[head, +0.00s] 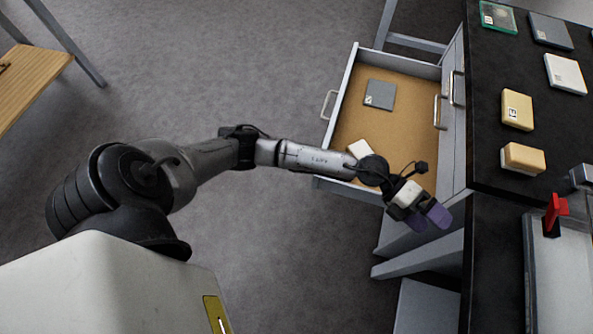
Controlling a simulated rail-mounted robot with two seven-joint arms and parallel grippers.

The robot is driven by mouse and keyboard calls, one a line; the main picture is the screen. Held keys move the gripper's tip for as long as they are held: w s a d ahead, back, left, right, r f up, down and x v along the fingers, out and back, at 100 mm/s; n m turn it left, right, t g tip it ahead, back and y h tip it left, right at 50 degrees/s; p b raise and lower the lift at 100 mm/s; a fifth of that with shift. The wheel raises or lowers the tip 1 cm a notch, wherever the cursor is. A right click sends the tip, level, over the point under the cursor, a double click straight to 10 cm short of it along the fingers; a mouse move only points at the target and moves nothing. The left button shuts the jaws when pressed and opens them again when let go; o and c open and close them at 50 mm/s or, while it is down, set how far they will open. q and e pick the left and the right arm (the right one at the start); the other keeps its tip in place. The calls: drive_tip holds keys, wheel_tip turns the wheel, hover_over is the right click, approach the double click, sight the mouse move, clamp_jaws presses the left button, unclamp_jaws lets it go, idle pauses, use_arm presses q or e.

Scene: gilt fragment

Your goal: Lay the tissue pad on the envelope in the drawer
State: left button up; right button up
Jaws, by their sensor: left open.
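The drawer (404,66) is pulled out from the dark-topped cabinet, with a tan floor. A flat grey square with a small label, which looks like the envelope (380,94), lies in its far part. A small white piece, possibly the tissue pad (360,147), shows in the near part, partly hidden by my left arm. My left gripper (428,216) has purple fingertips. It is open with nothing seen between them, by the drawer's near right corner, apart from both pieces. My right gripper is not in view.
The black top (492,130) holds a green case (498,17), a grey slab (551,31), a white box (565,74), a yellow flat block (517,109) and a yellow-and-white block (523,158). A red upright part (556,209) stands nearer. A wooden bench (30,80) is left; carpet between is clear.

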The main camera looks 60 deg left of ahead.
use_arm(q)
drive_tip(key=a+r+n+t+y, duration=0.4)
drive_tip(key=n+t, duration=0.8)
drive_tip(key=n, duration=0.1)
drive_tip(key=s+a+f+n+g+y, duration=0.1)
drive_tip(key=s+a+f+n+y, duration=0.6)
drive_tip(key=n+y, duration=0.5)
drive_tip(key=s+a+f+n+g, duration=0.2)
drive_tip(key=s+f+g, duration=0.3)
drive_tip(key=s, duration=0.5)
drive_tip(key=s+a+f+n+g, duration=0.2)
drive_tip(key=s+f+n+g, duration=0.2)
drive_tip(key=s+g, duration=0.4)
drive_tip(key=s+f, duration=0.1)
drive_tip(key=s, duration=0.2)
drive_tip(key=shift+s+a+f+h, duration=0.15)
drive_tip(key=shift+f+h, duration=0.1)
drive_tip(key=shift+h, duration=0.05)
